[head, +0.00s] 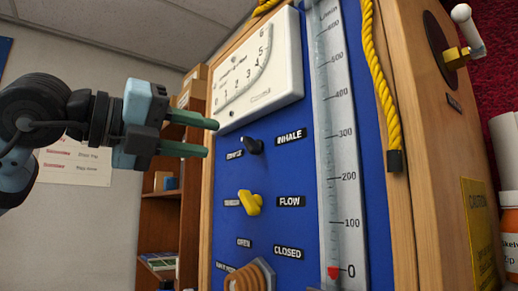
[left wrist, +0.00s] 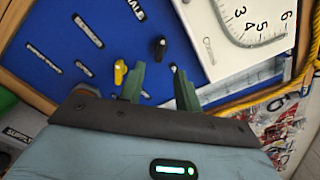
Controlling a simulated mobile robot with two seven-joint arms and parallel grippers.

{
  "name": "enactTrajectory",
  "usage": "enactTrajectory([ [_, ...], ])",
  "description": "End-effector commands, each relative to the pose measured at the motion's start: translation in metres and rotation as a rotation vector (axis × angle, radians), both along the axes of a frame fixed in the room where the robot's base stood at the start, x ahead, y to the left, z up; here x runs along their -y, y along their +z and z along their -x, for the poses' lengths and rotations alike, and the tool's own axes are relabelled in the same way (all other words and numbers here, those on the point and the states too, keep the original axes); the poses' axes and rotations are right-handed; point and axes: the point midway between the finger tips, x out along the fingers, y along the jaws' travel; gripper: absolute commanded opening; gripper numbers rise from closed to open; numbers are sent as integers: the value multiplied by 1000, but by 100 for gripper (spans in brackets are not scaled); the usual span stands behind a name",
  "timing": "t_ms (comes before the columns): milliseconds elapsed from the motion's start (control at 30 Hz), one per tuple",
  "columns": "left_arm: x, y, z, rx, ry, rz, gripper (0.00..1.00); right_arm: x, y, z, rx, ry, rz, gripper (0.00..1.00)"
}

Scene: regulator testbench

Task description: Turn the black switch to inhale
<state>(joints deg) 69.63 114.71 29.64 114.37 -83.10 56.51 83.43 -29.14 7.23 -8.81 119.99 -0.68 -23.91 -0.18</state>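The black switch (head: 254,146) is on the blue panel, between a left label that is hard to read and the INHALE label (head: 290,136) on the right. Its tip seems to point up and left, away from INHALE. The black switch also shows in the left wrist view (left wrist: 158,47), beyond the gap between my fingers. My left gripper (head: 211,138) is open and empty, its two green fingers pointing at the panel, left of the switch and apart from it. It also shows in the left wrist view (left wrist: 159,73). My right gripper is in neither view.
A yellow switch (head: 250,204) by the FLOW label sits below the black one. A white gauge (head: 258,72) is above. A glass scale tube (head: 337,150) and a yellow rope (head: 378,80) are to the right.

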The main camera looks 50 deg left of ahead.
Motion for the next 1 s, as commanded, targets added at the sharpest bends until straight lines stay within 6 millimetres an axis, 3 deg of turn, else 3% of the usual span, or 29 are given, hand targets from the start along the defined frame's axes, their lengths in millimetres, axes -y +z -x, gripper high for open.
enactTrajectory([
  [233, 1, 0, -8, -1, 0, 0, 34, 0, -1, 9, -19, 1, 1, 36],
  [700, 6, 0, -68, -1, 0, 0, 34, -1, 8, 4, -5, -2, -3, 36],
  [1000, 7, 0, -78, 0, -1, 0, 34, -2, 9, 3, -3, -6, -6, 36],
])
